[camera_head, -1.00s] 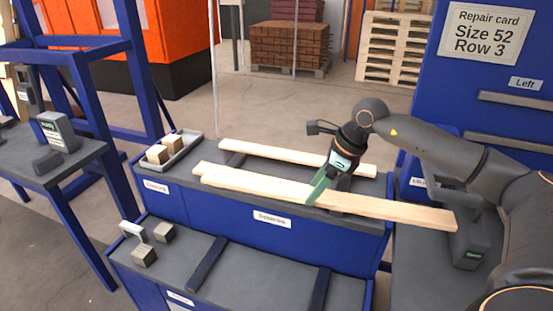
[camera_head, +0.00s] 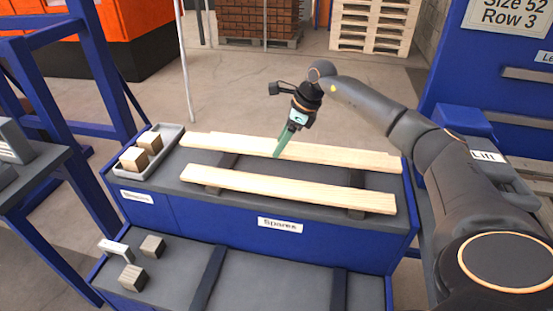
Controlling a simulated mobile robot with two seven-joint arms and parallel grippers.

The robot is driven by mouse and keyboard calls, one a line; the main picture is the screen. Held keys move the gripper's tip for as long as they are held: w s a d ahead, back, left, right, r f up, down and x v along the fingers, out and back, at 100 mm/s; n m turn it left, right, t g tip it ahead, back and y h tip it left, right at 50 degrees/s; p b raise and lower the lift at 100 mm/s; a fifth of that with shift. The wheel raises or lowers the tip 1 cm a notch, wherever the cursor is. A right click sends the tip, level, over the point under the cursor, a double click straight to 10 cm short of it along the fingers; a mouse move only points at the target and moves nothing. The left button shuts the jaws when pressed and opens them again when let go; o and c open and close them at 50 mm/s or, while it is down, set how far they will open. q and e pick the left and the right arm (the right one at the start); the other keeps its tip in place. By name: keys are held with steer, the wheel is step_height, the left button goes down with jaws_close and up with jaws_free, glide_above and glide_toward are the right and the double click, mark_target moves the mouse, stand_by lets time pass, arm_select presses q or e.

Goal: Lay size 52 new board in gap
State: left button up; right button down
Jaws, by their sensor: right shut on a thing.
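My right gripper (camera_head: 281,147) reaches in from the right, its green fingers pointing down and shut on a pale wooden board (camera_head: 333,156) at the back of the spares bench. This board runs nearly level from left to right; another board seems to overlap with it, and I cannot tell how far it is above the bench. A second pale board (camera_head: 285,189) lies in front of it, across dark bearers. No size marking on the boards is readable. The gap is not in view. My left gripper is not in view.
The blue spares bench (camera_head: 281,224) has a grey tray with wooden blocks (camera_head: 153,150) at its left. A lower shelf (camera_head: 270,285) in front holds small blocks at its left. A blue panel (camera_head: 480,75) with a partly cropped card stands at right. Stacked pallets (camera_head: 375,28) stand behind.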

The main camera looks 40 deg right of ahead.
steer(key=w+f+b, duration=0.1)
steer(key=f, duration=0.1)
steer(key=w+f+b, duration=0.1)
steer(key=shift+w+d+f, duration=0.2)
steer(key=shift+d+f, duration=0.15)
steer(key=shift+d, duration=0.05)
steer(key=shift+w+d+f+b, duration=0.3)
steer(key=shift+w+f+b, duration=0.45)
steer(key=shift+b, duration=0.25)
steer(key=shift+w+d+f, duration=0.1)
steer(key=shift+w+f, duration=0.05)
steer(key=shift+w+d+f+b, duration=0.1)
steer(key=shift+w+f+b, duration=0.1)
steer(key=shift+f+b, duration=0.35)
step_height(320, 180, down, 2)
steer(key=b, duration=0.3)
steer(key=shift+f, duration=0.2)
steer(key=shift+r, duration=0.1)
steer(key=shift+f, duration=0.2)
steer(key=shift+c, duration=0.5)
jaws_free()
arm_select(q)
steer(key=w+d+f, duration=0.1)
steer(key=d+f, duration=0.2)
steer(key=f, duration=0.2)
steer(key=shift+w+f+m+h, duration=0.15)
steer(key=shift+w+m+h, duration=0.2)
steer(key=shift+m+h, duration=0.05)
